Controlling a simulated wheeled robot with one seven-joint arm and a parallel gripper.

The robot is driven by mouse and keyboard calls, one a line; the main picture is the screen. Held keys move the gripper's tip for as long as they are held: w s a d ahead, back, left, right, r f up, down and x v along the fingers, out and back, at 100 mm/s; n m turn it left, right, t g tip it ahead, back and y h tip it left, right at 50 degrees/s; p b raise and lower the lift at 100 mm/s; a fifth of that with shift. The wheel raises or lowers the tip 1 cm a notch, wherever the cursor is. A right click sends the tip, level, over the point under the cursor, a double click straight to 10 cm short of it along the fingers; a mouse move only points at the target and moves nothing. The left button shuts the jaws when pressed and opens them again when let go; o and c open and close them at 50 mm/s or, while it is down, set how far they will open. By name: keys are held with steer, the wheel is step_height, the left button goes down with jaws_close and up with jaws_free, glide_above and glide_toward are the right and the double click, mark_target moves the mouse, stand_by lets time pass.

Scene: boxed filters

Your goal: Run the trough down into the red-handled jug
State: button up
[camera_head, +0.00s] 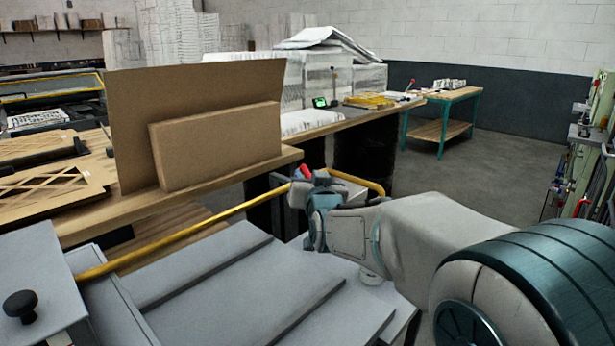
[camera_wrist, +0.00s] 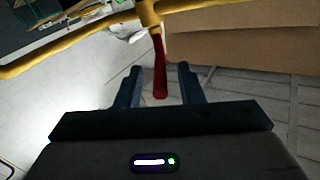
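A red lever (camera_wrist: 159,68) hangs from a yellow pipe (camera_wrist: 75,47) in the wrist view. My gripper (camera_wrist: 160,90) is open, with its two dark fingers on either side of the lever's lower end and visible gaps beside it. In the head view the red lever (camera_head: 305,172) shows as a small patch by my gripper (camera_head: 308,185), whose fingers are hard to make out. The yellow pipe (camera_head: 190,234) runs over a grey lidded cabinet or tank (camera_head: 205,275). I cannot make out a jug or the inside of a trough in either view.
A wooden bench (camera_head: 95,230) behind the pipe carries a brown carton (camera_head: 215,147) and an upright brown board (camera_head: 130,110). A black knob (camera_head: 20,304) stands on the grey housing at left.

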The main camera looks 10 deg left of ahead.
steer(key=shift+w+a, duration=0.2)
steer(key=shift+w, duration=0.3)
jaws_close()
